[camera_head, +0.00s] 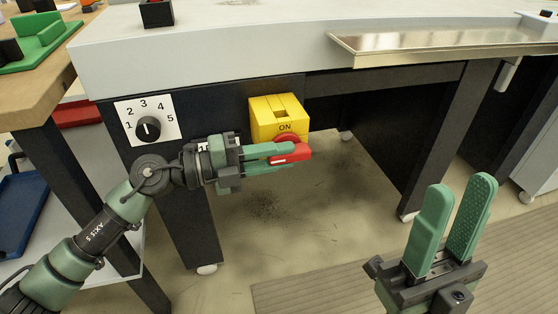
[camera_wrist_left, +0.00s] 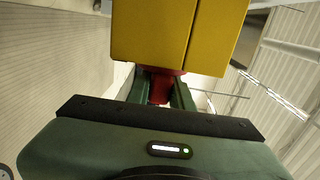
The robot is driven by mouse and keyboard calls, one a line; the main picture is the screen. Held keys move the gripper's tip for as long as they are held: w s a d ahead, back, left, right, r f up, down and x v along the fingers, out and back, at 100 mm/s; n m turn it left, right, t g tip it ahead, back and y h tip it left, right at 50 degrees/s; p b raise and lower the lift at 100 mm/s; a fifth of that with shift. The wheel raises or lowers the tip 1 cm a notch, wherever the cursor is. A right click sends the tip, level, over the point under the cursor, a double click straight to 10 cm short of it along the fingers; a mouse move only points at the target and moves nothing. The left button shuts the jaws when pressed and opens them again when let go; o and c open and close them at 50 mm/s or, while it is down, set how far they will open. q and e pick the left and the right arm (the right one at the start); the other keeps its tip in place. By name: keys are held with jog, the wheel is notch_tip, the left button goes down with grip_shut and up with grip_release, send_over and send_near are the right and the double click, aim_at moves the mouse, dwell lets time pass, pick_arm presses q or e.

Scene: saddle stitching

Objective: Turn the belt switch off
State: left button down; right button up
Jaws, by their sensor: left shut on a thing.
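The belt switch is a yellow box (camera_head: 279,112) marked ON, mounted on the dark front panel below the table top. Its red handle (camera_head: 301,153) sticks out to the right at the box's lower front. My left gripper (camera_head: 285,158) is shut on the red handle, with its fingers partly covering it. In the left wrist view the yellow box (camera_wrist_left: 175,35) fills the top, and the red handle (camera_wrist_left: 160,88) shows between the green fingers. My right gripper (camera_head: 450,220) is open and empty at the lower right, its fingers pointing up.
A white dial plate (camera_head: 163,106) with a black knob and numbers 1 to 5 sits left of the switch. The table's pale front edge (camera_head: 200,50) runs above. A metal tray (camera_head: 450,42) juts out at the upper right. Open floor lies beneath the table.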

pick_arm(q)
jog(key=shift+f, duration=0.15)
dwell(0.5)
jog(key=c, duration=1.2)
grip_release()
jog(key=shift+c, duration=0.2)
jog(key=v, duration=0.8)
jog(key=shift+p, duration=0.35)
jog(key=shift+d, duration=0.1)
jog(key=shift+f, duration=0.1)
